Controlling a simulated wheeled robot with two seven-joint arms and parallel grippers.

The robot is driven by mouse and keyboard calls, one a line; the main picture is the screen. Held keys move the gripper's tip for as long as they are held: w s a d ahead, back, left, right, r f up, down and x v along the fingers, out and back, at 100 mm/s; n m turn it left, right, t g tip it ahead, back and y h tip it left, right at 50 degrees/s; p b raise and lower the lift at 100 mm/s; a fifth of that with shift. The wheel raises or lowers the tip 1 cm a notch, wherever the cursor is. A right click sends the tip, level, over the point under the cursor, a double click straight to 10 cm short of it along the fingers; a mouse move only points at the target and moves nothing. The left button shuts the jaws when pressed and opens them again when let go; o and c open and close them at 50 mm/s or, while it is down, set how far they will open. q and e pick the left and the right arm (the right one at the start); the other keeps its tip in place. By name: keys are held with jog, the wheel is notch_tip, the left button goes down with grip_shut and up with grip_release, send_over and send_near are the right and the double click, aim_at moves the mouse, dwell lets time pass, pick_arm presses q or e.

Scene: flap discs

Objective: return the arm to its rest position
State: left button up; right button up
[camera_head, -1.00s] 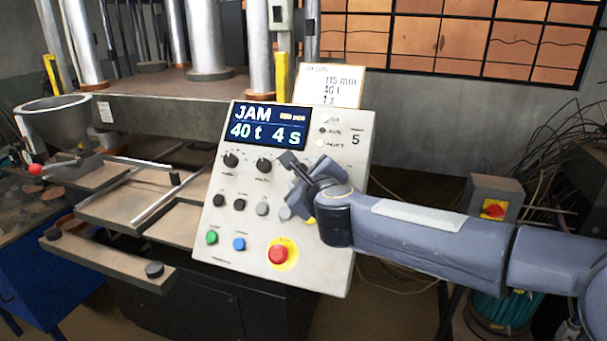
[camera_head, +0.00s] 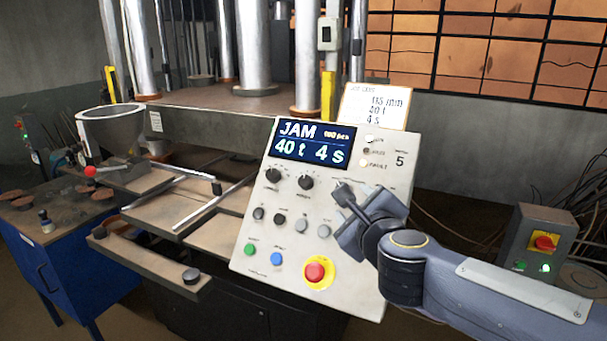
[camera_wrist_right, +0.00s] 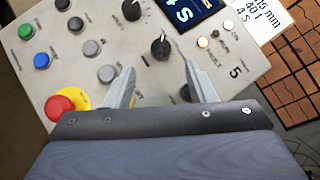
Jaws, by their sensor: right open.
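My right arm comes in from the right in the head view. Its gripper (camera_head: 347,215) is in front of the right side of the control panel (camera_head: 235,262) and hides part of it. In the right wrist view the gripper (camera_wrist_right: 160,88) has its two fingers apart, with nothing between them but the panel face behind and a black knob (camera_wrist_right: 160,46) just beyond. I cannot tell whether a fingertip touches the panel. The panel's display (camera_head: 302,142) reads JAM, 40 t, 4 s. My left gripper is not in view.
The press (camera_head: 215,105) stands behind the panel, with a funnel-like hopper (camera_head: 110,130) at left. A red emergency button (camera_head: 315,272) is low on the panel. A blue cabinet (camera_head: 80,275) stands at left.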

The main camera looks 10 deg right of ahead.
jog(key=s+d+f+n+g+y, duration=0.1)
jog(key=s+f+n+g, duration=0.4)
jog(key=s+f+n, duration=0.5)
jog(key=s+d+f+n+g+y, duration=0.2)
jog(key=s+f+n+g, duration=0.3)
jog(key=s+f+n, duration=0.6)
jog(key=s+n+y, duration=0.1)
jog(key=s+n, duration=0.3)
jog(key=s, duration=0.1)
jog(key=shift+s, duration=0.3)
jog(key=shift+c, duration=0.3)
